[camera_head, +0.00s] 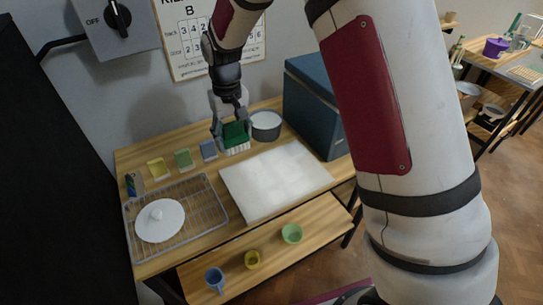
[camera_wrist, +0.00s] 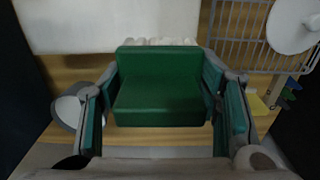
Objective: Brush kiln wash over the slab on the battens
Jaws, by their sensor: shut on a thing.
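My gripper (camera_head: 232,125) is shut on a green brush (camera_head: 236,133) with pale bristles pointing down. The wrist view shows the brush's green block (camera_wrist: 160,88) between both fingers, its bristles (camera_wrist: 158,42) at the far side. The white slab (camera_head: 277,180) lies flat on the table, its face mottled pale grey-white; it also shows in the wrist view (camera_wrist: 110,22). The brush is by the slab's back left edge; I cannot tell whether the bristles touch it. The battens are hidden. A grey pot (camera_head: 266,124) with pale contents stands just right of the brush.
A wire rack (camera_head: 205,205) with a white lid (camera_head: 160,220) is at left. Small coloured tiles (camera_head: 184,159) stand along the back. A blue box (camera_head: 314,105) stands at back right. Cups, including a green one (camera_head: 292,234), sit on the lower front shelf.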

